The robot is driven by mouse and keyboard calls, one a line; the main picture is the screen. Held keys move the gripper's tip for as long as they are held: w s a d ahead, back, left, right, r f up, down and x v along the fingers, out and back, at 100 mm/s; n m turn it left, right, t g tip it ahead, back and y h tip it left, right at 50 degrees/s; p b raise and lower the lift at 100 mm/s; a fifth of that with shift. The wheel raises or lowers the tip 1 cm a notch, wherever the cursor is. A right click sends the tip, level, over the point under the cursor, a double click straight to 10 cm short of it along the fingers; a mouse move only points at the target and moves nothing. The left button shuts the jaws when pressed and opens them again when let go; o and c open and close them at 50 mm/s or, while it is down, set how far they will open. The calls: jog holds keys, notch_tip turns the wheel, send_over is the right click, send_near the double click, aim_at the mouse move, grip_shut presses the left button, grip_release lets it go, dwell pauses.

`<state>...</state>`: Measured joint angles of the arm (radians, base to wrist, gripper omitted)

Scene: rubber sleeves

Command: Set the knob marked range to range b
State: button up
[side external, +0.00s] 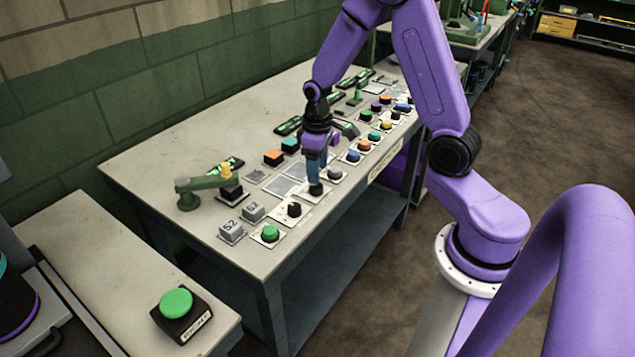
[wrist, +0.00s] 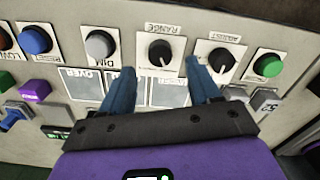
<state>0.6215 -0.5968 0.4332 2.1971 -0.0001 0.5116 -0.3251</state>
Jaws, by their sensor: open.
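The knob marked range is a round black knob (wrist: 160,53) on a white plate, its label upside down in the wrist view. It also shows as a dark knob (side external: 316,189) below my fingers in the side external view. The small position marks on its plate are too small to read, and I cannot tell where the knob points. My gripper (wrist: 160,65) is open, with one blue finger to each side of the knob. In the side external view my gripper (side external: 316,172) points down just over the knob. I cannot tell whether the fingers touch it.
A similar black knob marked adjust (wrist: 221,60) sits close on the right, with a green button (wrist: 268,64) beyond it. A grey button marked dim (wrist: 100,45) is on the left. Grey panels (wrist: 165,92) lie near the fingers. A green lever (side external: 200,183) rises from the bench.

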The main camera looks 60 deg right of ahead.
aim_at(317, 189)
jog(key=shift+f, duration=2.7)
jog(key=c, duration=1)
